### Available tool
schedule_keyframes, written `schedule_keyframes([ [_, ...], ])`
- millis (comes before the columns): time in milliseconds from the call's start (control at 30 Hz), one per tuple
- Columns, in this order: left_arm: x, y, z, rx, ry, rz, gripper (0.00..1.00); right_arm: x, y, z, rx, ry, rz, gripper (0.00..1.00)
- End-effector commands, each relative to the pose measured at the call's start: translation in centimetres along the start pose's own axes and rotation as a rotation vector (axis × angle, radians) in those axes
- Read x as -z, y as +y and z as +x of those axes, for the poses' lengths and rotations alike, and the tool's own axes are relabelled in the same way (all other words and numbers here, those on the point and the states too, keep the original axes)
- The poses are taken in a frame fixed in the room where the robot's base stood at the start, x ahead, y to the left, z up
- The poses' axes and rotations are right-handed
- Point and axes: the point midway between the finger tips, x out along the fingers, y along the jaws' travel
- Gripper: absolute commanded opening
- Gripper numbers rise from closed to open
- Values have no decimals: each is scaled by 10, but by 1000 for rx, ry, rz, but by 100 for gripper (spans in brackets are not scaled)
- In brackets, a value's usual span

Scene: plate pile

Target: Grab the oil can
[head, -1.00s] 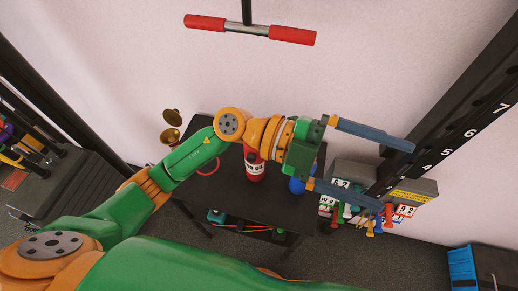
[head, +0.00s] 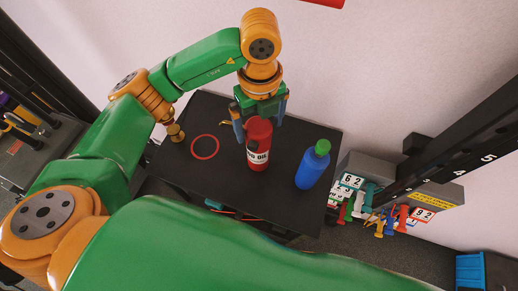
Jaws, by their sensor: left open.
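The oil can (head: 258,152) is a red cylinder with a white label reading partly "OIL". It stands upright on the black table (head: 225,180). My left gripper (head: 259,122) points down at the can from above and behind, with its blue-grey fingers apart, one on each side of the can's top. Whether the fingers touch the can cannot be told. My right gripper is not in view.
A blue bottle with a green cap (head: 313,165) stands right of the can. A red ring (head: 205,147) and a brass object (head: 176,132) are on the left. Grey boxes and coloured dumbbells (head: 365,200) lie beyond the table's right edge.

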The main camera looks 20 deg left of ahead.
Motion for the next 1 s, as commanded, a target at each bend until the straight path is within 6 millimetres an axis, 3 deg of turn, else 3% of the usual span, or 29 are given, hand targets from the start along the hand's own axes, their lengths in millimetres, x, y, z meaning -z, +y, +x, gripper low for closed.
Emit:
schedule_keyframes([
  [67,0,0,6,0,1,1,100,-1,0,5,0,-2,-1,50],
  [267,1,2,27,-4,5,1,100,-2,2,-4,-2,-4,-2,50],
  [367,1,5,45,-7,6,0,100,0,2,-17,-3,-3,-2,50],
  [500,1,4,70,-2,4,0,100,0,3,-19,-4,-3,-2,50],
  [733,1,3,75,1,2,3,100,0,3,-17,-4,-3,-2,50],
  [767,1,3,75,1,2,3,95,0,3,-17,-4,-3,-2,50],
  [1000,1,3,75,1,2,3,30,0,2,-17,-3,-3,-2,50],
])
